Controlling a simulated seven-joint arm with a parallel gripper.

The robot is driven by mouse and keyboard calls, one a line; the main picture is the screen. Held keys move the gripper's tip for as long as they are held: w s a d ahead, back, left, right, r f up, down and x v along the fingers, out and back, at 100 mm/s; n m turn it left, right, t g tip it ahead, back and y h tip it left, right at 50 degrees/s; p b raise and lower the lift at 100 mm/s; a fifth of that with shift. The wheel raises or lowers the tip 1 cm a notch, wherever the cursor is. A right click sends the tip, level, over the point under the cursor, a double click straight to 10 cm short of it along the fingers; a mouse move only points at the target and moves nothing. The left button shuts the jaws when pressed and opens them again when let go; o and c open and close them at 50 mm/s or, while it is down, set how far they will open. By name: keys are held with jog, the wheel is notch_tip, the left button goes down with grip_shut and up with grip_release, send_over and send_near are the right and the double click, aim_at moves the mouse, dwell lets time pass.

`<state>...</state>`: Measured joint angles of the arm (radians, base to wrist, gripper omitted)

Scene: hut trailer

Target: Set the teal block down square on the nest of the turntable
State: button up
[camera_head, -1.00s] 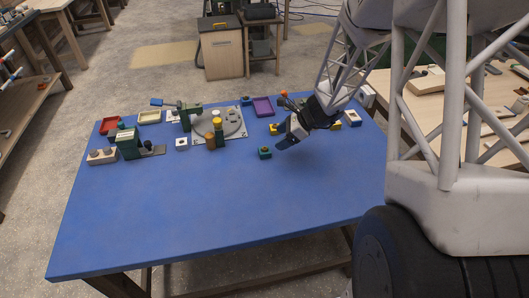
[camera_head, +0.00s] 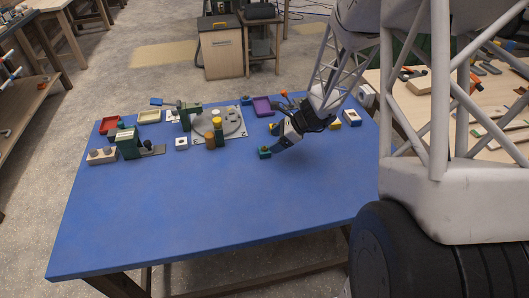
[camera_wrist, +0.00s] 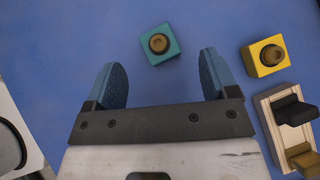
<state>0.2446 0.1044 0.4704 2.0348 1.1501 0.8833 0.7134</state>
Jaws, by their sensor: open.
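The teal block (camera_head: 264,153) sits on the blue table, at the tip of my gripper (camera_head: 274,143) in the head view. In the wrist view the teal block (camera_wrist: 160,45) has a round brown knob on top and lies slightly turned. It is ahead of the fingertips, between their lines, with nothing held. My gripper (camera_wrist: 158,72) is open, with its two blue fingers apart. The turntable (camera_head: 233,121) is a grey disc on a pale plate at the back middle of the table. Its nest is too small to make out.
A yellow block (camera_wrist: 265,57) with a knob lies right of the teal block. A green post fixture (camera_head: 186,115) and a yellow-topped cylinder (camera_head: 217,124) stand by the turntable. A purple tray (camera_head: 262,106) lies behind. The table's front (camera_head: 190,220) is clear.

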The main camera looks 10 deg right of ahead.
aim_at(264, 147)
jog(key=shift+x, duration=2.65)
jog(key=c, duration=1.2)
jog(key=shift+o, duration=0.2)
jog(key=shift+r, duration=0.1)
jog(key=shift+r, duration=0.7)
notch_tip(264, 147, up, 2)
jog(key=s, duration=0.5)
jog(key=s+r, duration=0.1)
jog(key=s, duration=1)
jog(key=shift+d+r, duration=0.1)
jog(key=shift+r, duration=0.15)
jog(key=shift+w, duration=0.1)
